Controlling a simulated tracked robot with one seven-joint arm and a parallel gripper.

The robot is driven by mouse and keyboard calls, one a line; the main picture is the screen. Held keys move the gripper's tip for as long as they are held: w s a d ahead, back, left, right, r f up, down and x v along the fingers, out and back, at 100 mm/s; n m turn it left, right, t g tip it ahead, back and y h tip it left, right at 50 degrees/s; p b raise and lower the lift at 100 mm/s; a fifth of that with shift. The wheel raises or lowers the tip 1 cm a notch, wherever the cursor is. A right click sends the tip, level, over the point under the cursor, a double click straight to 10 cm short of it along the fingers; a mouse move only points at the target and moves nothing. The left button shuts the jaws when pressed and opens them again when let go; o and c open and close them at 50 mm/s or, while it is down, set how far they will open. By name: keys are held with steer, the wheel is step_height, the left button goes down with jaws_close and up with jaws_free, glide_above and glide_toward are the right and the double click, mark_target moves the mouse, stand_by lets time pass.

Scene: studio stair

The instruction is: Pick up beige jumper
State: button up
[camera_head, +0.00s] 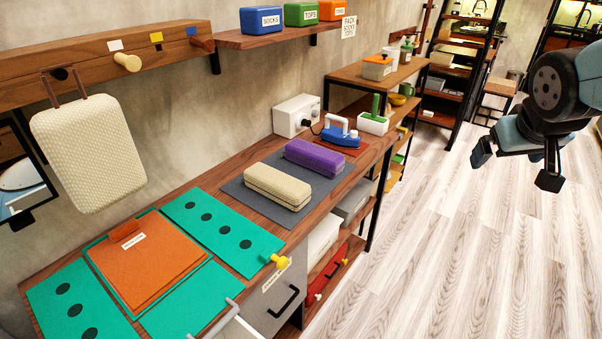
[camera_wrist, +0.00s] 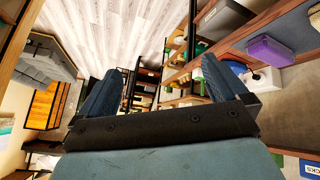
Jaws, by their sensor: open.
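The beige jumper (camera_head: 277,187) shows as a folded, rounded block lying on a dark grey mat (camera_head: 237,190) on the wooden bench. A similar purple block (camera_head: 314,158) lies just behind it on the same mat, with a small gap between them. My gripper (camera_head: 515,166) is open and empty, out over the floor to the right of the bench, well apart from the jumper. In the wrist view my open gripper (camera_wrist: 158,88) has nothing between its fingers.
A blue iron (camera_head: 340,131) and a white box (camera_head: 298,115) stand behind the mat. Green boards (camera_head: 222,231) and an orange folder (camera_head: 150,262) lie in front. A drawer (camera_head: 238,328) is pulled out at the bench front. A cream bag (camera_head: 88,152) hangs left. The floor (camera_head: 430,230) is clear.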

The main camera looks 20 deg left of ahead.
steer(key=w+a+f+n+y, duration=0.1)
steer(key=w+a+f+n, duration=0.25)
steer(key=w+a, duration=0.25)
steer(key=n+g+y, duration=0.4)
steer(key=n+y, duration=0.4)
steer(key=y, duration=0.5)
glide_toward(277, 178)
steer(key=a, duration=0.3)
steer(key=shift+f+h, duration=0.15)
steer(key=shift+h, duration=0.15)
steer(key=shift+w+x, duration=0.15)
steer(key=shift+x, duration=1.25)
steer(key=shift+w+x, duration=0.2)
steer(key=shift+x, duration=1.25)
steer(key=shift+d+f, duration=0.15)
steer(key=shift+d, duration=0.05)
steer(key=shift+c, duration=0.3)
